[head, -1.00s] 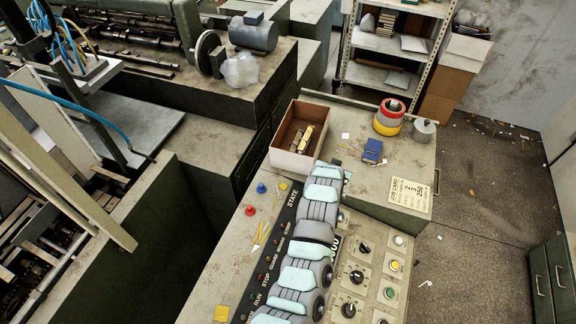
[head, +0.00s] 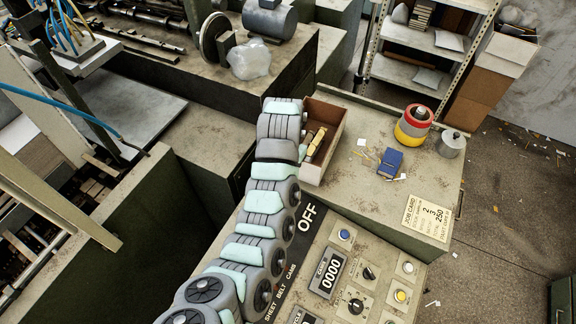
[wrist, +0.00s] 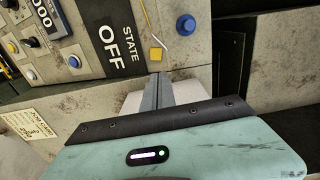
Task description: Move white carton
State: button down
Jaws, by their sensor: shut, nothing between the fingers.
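The carton (head: 337,112) is an open box with pale outer walls and a brown inside. It stands upright on the bench beyond the control panel in the head view, with yellowish and dark items (head: 315,143) inside. My arm hides its left side. My gripper (wrist: 157,78) shows in the wrist view with its fingers together and nothing between them. A pale surface (wrist: 130,104), which looks like the carton, lies behind the fingers; whether they touch it I cannot tell. In the head view my arm hides the fingers.
Red and yellow tape rolls (head: 413,124), a metal pot (head: 451,144), a blue box (head: 390,162) and a job card (head: 428,217) lie on the bench right of the carton. The control panel (head: 335,275) is in front. A deep gap (head: 205,190) lies left.

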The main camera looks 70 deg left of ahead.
notch_tip(320, 180, down, 5)
jog(key=shift+s+d+f+p, duration=0.1)
jog(key=shift+d+f+p, duration=0.1)
jog(key=shift+p, duration=0.15)
jog(key=shift+w+a+r, duration=0.15)
jog(key=shift+w+a, duration=0.45)
jog(key=shift+a, duration=0.05)
jog(key=shift+w+a, duration=0.85)
jog(key=shift+w, duration=0.15)
jog(key=shift+f, duration=0.2)
